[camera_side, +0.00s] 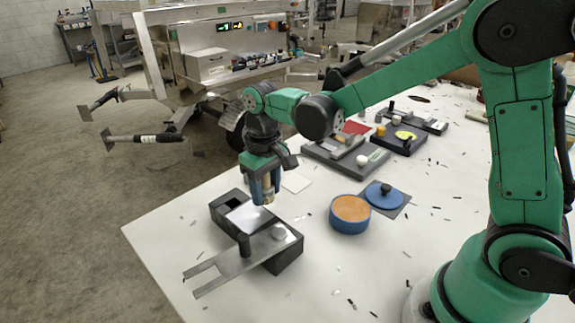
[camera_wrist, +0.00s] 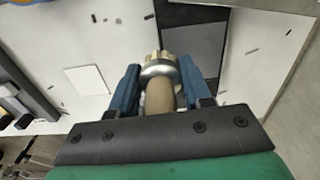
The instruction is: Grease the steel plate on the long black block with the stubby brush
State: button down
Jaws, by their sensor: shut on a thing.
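My gripper (camera_side: 265,195) is shut on the stubby brush (camera_wrist: 160,92), which has a tan handle, a metal collar and pale bristles. In the wrist view the bristles point away from the jaws. The long black block (camera_side: 288,258) lies on the white table at the front. A steel plate (camera_side: 248,215) lies on its top near the back end, and the brush hangs just above and beside it; contact cannot be told. A forked steel piece (camera_side: 222,270) lies across the block, with a black knob and a round steel disc on it.
A blue pot of orange grease (camera_side: 350,212) stands open to the right of the block. Its blue lid (camera_side: 384,195) lies on a dark mat beside it. A pale card (camera_side: 296,183) lies behind the block. Dark trays with parts (camera_side: 345,165) stand further back. Dark shavings dot the table.

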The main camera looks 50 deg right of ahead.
jog(key=shift+r, duration=3)
jog(key=shift+w, duration=0.15)
